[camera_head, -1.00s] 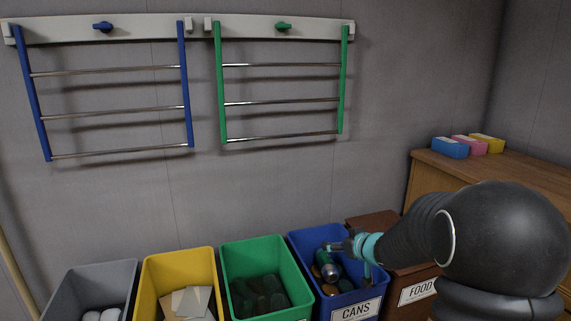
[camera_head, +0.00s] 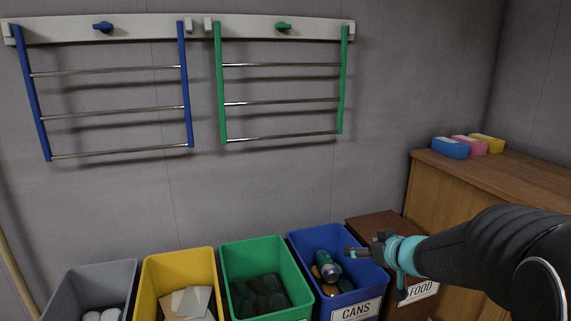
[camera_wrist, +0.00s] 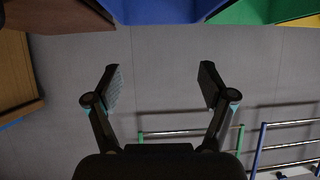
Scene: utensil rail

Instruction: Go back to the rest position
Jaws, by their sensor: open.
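My gripper (camera_head: 352,252) is at the right in the head view, over the right edge of the blue bin labelled CANS (camera_head: 357,311) and the brown bin labelled FOOD (camera_head: 417,292). In the wrist view my gripper (camera_wrist: 160,88) has its two fingers spread wide with nothing between them, against the grey wall. A dark green can (camera_head: 328,263) lies in the blue bin, left of my gripper and apart from it.
A green bin (camera_head: 268,249), a yellow bin (camera_head: 178,258) and a grey bin (camera_head: 97,274) stand left. A wooden cabinet (camera_head: 500,183) bears coloured sponges (camera_head: 468,146). Blue (camera_head: 188,85) and green (camera_head: 220,85) racks hang on the wall.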

